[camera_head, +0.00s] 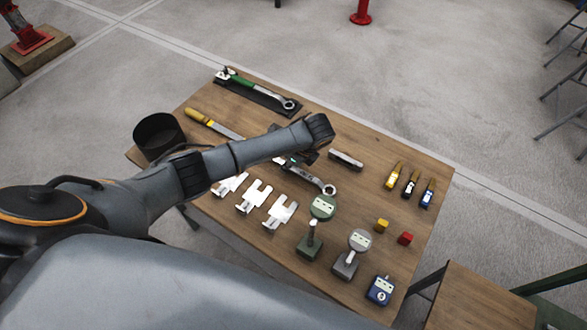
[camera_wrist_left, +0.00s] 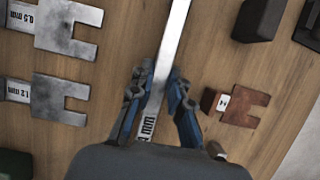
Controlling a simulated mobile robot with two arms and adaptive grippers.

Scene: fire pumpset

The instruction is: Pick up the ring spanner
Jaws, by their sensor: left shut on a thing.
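The ring spanner (camera_head: 312,181) shows in the head view with its ring end to the lower right of my left gripper (camera_head: 292,160). Its other end is hidden under my arm. In the left wrist view, a long silver bar (camera_wrist_left: 176,40), which appears to be the spanner's shaft, runs up between the blue-sided fingers of my left gripper (camera_wrist_left: 160,95). The gripper is shut on it. Whether the bar is clear of the table (camera_head: 400,160) cannot be told. My right gripper is not in view.
Three pale slotted shims (camera_head: 255,197) lie left of the spanner. A grey block (camera_head: 346,159) is to its right. Dial gauges (camera_head: 359,241) stand near the front. A yellow handle (camera_head: 200,117) and dark pot (camera_head: 158,135) are at left. A green-handled wrench (camera_head: 242,81) lies at the back.

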